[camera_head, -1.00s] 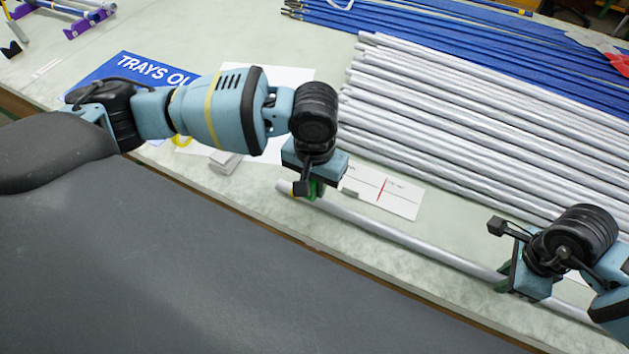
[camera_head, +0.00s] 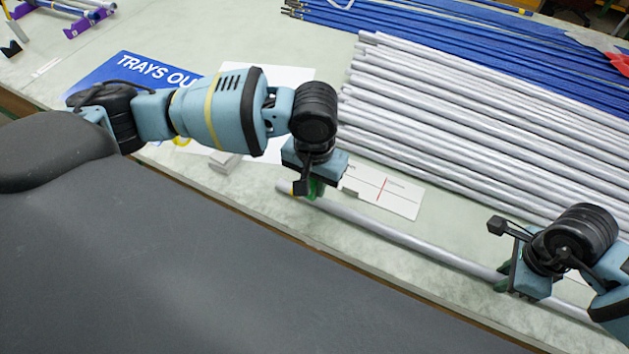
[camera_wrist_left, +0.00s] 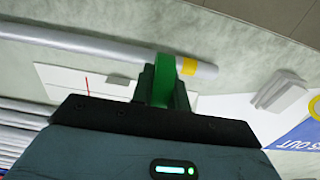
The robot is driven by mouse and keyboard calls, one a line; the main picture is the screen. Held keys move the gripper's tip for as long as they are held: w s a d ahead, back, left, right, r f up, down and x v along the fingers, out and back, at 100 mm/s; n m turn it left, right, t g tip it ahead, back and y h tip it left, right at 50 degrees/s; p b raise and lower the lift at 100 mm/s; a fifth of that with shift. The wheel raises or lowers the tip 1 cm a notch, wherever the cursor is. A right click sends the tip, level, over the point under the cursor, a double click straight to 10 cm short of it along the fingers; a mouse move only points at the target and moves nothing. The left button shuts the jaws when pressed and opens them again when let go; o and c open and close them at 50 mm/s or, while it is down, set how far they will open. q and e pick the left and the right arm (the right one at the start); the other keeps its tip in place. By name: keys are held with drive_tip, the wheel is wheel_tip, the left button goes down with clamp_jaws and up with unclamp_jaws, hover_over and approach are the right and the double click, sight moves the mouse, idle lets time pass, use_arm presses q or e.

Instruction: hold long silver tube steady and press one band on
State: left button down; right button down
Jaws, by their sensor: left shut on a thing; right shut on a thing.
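A long silver tube (camera_head: 400,235) lies along the front of the bench, with its left end near my left gripper (camera_head: 308,190). In the left wrist view a yellow band (camera_wrist_left: 188,66) sits around the tube (camera_wrist_left: 95,43) close to its end. The green fingers of my left gripper (camera_wrist_left: 165,75) are shut at the band, around the tube, and cover part of the band. My right gripper (camera_head: 506,280) is shut on the tube farther right. Its fingertips are partly hidden by its own body.
Several silver tubes (camera_head: 470,135) lie in a pile behind, with blue tubes (camera_head: 440,40) beyond. A white card with a red line (camera_head: 400,197) lies behind the held tube. A small grey block (camera_head: 224,162) and a blue sign (camera_head: 125,75) lie at left.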

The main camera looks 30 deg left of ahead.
use_arm(q)
drive_tip(key=shift+f, duration=0.65)
idle(1.4)
drive_tip(key=shift+r, duration=0.1)
drive_tip(key=shift+r, duration=3.45)
use_arm(e)
drive_tip(key=c, duration=1.2)
unclamp_jaws()
wheel_tip(320, 180, up, 12)
drive_tip(key=shift+r, duration=0.1)
use_arm(q)
drive_tip(key=shift+s, duration=0.1)
use_arm(e)
drive_tip(key=shift+s, duration=0.1)
